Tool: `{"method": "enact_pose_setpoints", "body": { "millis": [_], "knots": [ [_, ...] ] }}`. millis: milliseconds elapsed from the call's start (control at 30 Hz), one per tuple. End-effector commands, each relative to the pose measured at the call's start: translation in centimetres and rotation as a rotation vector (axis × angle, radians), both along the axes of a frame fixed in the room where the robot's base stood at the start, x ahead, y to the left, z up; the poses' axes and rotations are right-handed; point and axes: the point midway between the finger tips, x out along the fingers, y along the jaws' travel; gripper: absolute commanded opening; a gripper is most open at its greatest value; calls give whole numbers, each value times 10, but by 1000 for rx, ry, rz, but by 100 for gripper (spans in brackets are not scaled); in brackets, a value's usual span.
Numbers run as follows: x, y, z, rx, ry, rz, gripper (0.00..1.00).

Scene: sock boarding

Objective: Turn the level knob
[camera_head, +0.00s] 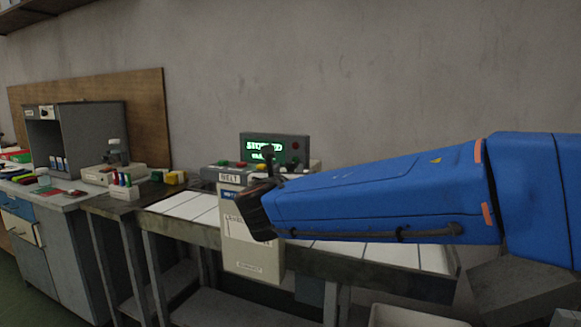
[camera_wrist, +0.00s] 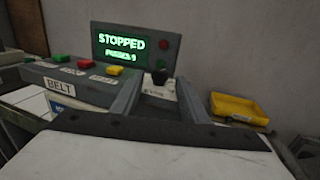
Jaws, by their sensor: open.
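A small black knob (camera_wrist: 160,77) stands on a pale plate below the display in the wrist view. Its label is too blurred to read, so I cannot confirm that it is the level knob. My gripper (camera_wrist: 163,84) is open, with its two grey fingers reaching forward on either side of the knob's line of sight. I cannot tell whether they touch it. In the head view my gripper (camera_head: 270,168) is at the control panel, and my blue arm comes in from the right. The knob cannot be made out there.
The display (camera_wrist: 135,48) reads STOPPED. Red, yellow and green buttons sit on the box labelled BELT (camera_wrist: 72,82), left of the gripper. A yellow tray (camera_wrist: 238,108) lies to the right. In the head view a grey workbench (camera_head: 80,200) stands at the left.

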Motion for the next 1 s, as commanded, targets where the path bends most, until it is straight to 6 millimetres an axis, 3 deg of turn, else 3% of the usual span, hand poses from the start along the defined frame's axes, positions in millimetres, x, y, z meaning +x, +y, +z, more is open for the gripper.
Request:
{"method": "enact_pose_setpoints", "body": {
  "millis": [100,300,733,767,900,1000],
  "knots": [
    [21,-3,-1,-1,1,-3,40],
    [43,-4,0,0,0,-1,40],
    [52,-5,0,1,0,0,40],
    [52,-5,0,0,0,1,38],
    [52,-5,0,0,0,0,5],
    [52,-5,0,0,0,1,1]
  ]
}}
